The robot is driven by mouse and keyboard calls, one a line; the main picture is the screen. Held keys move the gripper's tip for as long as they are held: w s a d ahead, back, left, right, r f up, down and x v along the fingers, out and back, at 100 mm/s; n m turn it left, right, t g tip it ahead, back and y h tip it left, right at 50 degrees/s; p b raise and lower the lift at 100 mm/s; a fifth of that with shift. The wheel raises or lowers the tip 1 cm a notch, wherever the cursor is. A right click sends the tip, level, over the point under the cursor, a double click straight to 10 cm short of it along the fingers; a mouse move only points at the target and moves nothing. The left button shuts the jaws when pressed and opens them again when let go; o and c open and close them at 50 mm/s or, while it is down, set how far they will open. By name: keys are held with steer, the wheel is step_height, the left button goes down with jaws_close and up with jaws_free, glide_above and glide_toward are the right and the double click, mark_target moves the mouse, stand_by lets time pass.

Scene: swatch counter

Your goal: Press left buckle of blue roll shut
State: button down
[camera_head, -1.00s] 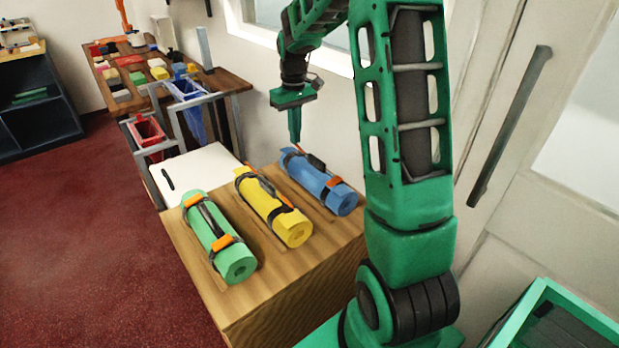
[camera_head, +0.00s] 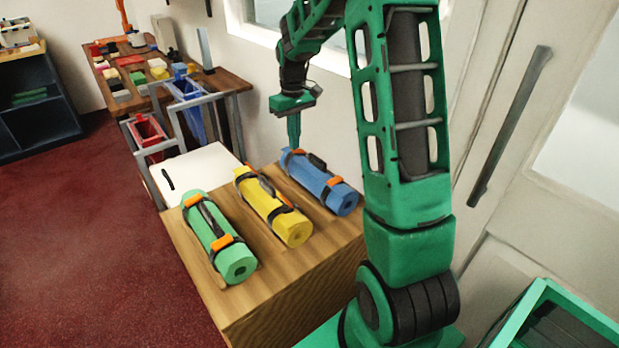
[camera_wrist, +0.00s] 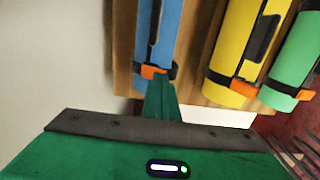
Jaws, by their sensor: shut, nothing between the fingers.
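The blue roll (camera_head: 322,183) lies on the wooden counter (camera_head: 290,283), right of the other rolls, with two black straps and a dark handle. Its right orange buckle (camera_head: 333,181) is near the close end. Its left orange buckle (camera_head: 298,151) is at the far end, beside my fingertips; it also shows in the wrist view (camera_wrist: 150,71). My gripper (camera_head: 294,147) is shut and empty, pointing down at that left buckle. In the wrist view my gripper (camera_wrist: 159,85) overlaps the buckle's lower edge. I cannot tell whether they touch or whether the buckle is latched.
The yellow roll (camera_head: 272,207) and green roll (camera_head: 218,237) lie to the left on the counter, also strapped with orange buckles. A white wall (camera_head: 259,125) is close behind my gripper. A white panel (camera_head: 198,172) lies beyond the counter's far edge.

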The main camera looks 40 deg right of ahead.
steer(key=shift+a+f, duration=0.15)
steer(key=shift+f, duration=0.65)
steer(key=shift+r, duration=4.05)
